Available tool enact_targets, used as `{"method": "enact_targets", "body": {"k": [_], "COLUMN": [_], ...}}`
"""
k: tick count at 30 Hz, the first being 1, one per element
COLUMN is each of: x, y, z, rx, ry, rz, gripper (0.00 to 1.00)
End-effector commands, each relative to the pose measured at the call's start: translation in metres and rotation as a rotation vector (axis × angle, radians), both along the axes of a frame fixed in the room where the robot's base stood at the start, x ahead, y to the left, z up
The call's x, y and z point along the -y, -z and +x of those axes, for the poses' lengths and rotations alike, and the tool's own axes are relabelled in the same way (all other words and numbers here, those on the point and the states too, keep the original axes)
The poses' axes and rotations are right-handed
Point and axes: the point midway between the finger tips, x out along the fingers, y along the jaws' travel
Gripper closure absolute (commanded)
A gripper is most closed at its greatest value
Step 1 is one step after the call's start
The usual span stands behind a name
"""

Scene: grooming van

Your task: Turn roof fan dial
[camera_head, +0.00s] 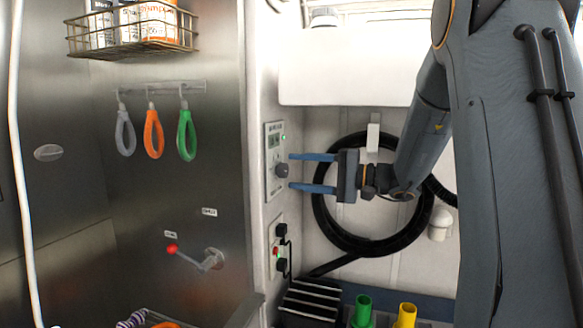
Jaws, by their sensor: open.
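The roof fan panel (273,150) is a pale plate on the narrow white wall left of centre, with a small display and a green light near its top. My gripper (292,172) comes from the right with two blue fingers, one above and one below the dial's height. The fingers are open with nothing held between them. The fingertips are close to the panel; I cannot tell whether they touch it or how far the dial reaches between them.
A black hose (318,208) hangs coiled behind my arm. Below the panel is a socket plate (279,250) with black plugs and a red switch. A red-knobbed lever (172,249), hanging loops (153,133) and a wire basket (130,48) are on the steel wall at left. Green (362,310) and yellow (405,316) items stand below.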

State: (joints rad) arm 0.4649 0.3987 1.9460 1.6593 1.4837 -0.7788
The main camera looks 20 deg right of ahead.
Motion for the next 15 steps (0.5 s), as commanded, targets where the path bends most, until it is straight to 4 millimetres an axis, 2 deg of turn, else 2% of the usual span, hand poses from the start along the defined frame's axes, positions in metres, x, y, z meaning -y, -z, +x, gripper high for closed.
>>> {"method": "enact_targets", "body": {"k": [1,6,15], "x": [-0.007,-0.020,-0.022], "y": [-0.001,0.000,0.001], "z": [0.003,0.012,0.015], "rx": [-0.002,-0.001,-0.002], "ry": [-0.003,-0.002,0.000], "rz": [0.000,-0.001,-0.001], "gripper": [0.49,0.49,0.49]}}
